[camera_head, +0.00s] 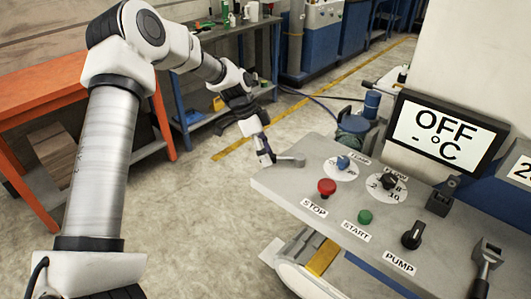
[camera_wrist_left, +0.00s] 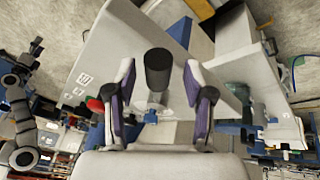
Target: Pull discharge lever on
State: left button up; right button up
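A grey lever (camera_head: 291,160) sticks out at the left corner of the control panel (camera_head: 290,190). My left gripper (camera_head: 264,152) is just left of it, beyond the panel's edge. In the left wrist view, my left gripper (camera_wrist_left: 160,92) is open, with purple-padded fingers apart. A black cylindrical handle (camera_wrist_left: 157,68) shows between the fingers, with a gap on each side. I cannot tell whether it is within their reach in depth. Whether it belongs to the grey lever is unclear. I cannot make out my right gripper in either view.
The panel carries a red STOP button (camera_head: 327,187), a green START button (camera_head: 365,216), dials and a black PUMP switch (camera_head: 412,235). A display (camera_head: 444,136) reads OFF. An orange table (camera_head: 45,90) stands left. Floor is open between table and panel.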

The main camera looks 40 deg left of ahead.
pick_arm(q)
jog(key=v, duration=1.2)
